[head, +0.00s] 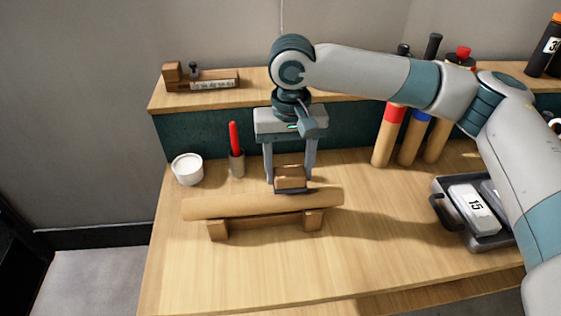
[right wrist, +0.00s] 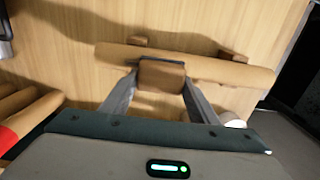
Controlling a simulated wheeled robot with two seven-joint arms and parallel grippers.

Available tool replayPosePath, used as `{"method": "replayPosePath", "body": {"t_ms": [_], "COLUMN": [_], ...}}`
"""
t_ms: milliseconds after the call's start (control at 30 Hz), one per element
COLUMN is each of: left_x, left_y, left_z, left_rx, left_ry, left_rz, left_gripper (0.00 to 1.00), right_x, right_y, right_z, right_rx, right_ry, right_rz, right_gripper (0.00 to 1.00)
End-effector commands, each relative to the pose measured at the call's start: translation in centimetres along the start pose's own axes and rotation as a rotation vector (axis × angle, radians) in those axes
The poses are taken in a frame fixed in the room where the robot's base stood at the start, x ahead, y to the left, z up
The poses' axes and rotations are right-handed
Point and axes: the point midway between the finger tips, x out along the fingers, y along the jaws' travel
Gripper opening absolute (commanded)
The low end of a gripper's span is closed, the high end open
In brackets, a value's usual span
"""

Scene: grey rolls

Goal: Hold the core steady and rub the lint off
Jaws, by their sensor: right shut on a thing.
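The core, a long tan cardboard tube (head: 225,208), lies sideways on a wooden cradle (head: 218,230) near the middle of the bench. It also shows in the right wrist view (right wrist: 215,68). My right gripper (head: 290,179) points down at the back side of the tube and is shut on a small wooden block (head: 291,174) with a dark underside. The block (right wrist: 161,75) sits between the fingers in the right wrist view, at the tube's edge; I cannot tell whether it touches the tube. No lint can be made out. My left gripper is not in view.
Several capped rolls (head: 388,140) lean at the back right. A dark tray (head: 474,238) holds labelled items at right. The front bench is clear.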

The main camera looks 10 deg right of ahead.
Motion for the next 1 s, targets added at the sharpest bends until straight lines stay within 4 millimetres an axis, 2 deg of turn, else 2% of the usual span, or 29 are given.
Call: {"method": "replayPosePath", "body": {"t_ms": [100, 567, 733, 1000], "left_x": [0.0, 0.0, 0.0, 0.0], "left_y": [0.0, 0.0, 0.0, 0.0], "left_z": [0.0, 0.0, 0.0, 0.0], "left_rx": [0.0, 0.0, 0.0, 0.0], "left_ry": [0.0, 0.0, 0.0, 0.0], "left_rz": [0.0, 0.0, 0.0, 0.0], "left_gripper": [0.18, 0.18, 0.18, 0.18], "right_x": [0.0, 0.0, -2.3, -3.5], "right_y": [2.1, 9.6, 9.2, 9.2], "right_z": [0.0, 0.0, 0.0, 0.0], "right_rx": [0.002, 0.001, -0.003, -0.002], "right_ry": [0.0, 0.0, 0.002, 0.0], "right_rz": [0.001, 0.001, -0.001, 0.0], "right_gripper": [0.36, 0.36, 0.36, 0.36]}}
